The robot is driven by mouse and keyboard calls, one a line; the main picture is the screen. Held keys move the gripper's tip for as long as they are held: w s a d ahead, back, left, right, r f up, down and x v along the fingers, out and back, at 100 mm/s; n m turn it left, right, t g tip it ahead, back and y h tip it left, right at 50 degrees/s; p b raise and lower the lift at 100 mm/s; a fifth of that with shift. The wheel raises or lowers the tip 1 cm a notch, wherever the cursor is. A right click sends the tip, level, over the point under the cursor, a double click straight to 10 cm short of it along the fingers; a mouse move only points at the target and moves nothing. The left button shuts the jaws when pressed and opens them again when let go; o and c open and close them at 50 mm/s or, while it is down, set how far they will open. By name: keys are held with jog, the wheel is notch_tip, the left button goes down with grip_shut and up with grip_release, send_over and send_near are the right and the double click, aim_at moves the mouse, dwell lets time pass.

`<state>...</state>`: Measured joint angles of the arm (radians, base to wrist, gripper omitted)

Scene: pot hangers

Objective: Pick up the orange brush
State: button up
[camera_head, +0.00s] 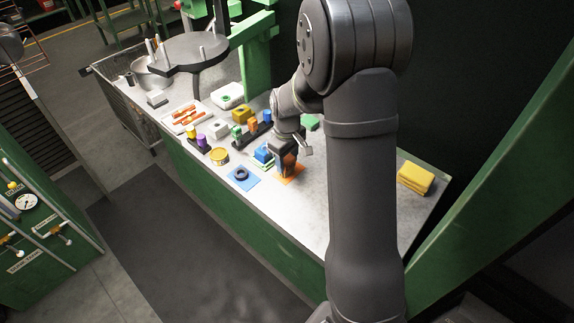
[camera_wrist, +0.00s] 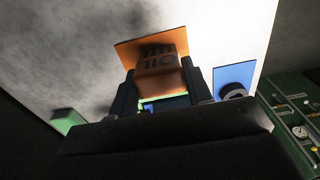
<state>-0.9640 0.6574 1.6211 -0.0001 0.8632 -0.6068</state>
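My gripper (camera_head: 287,170) points down over an orange square (camera_head: 296,170) on the grey table. In the wrist view, an orange block with dark lettering (camera_wrist: 160,60) sits between the two fingers of my gripper (camera_wrist: 158,85), in front of the orange square (camera_wrist: 125,50). The fingers are apart on either side of the block; I cannot tell whether they touch it. No bristles show, so I cannot tell whether this block is the brush. Another orange piece (camera_head: 252,125) stands in a black holder, and orange bars (camera_head: 185,112) lie on a white tray.
A blue block (camera_head: 263,153) on a green square stands close left of my gripper. A dark ring (camera_head: 241,174) lies on a blue square. A yellow sponge-like block (camera_head: 415,178) is at the right. Several coloured blocks crowd the left; the table's front right is bare.

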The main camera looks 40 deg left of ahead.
aim_at(287, 158)
jog(key=shift+c, duration=0.8)
jog(key=shift+r, duration=0.1)
notch_tip(287, 158, up, 4)
jog(key=shift+f, duration=0.1)
jog(key=w+d+r, duration=0.4)
jog(key=d+r, duration=0.3)
jog(key=d, duration=0.3)
jog(key=shift+w+d, duration=0.25)
jog(key=shift+d, duration=0.15)
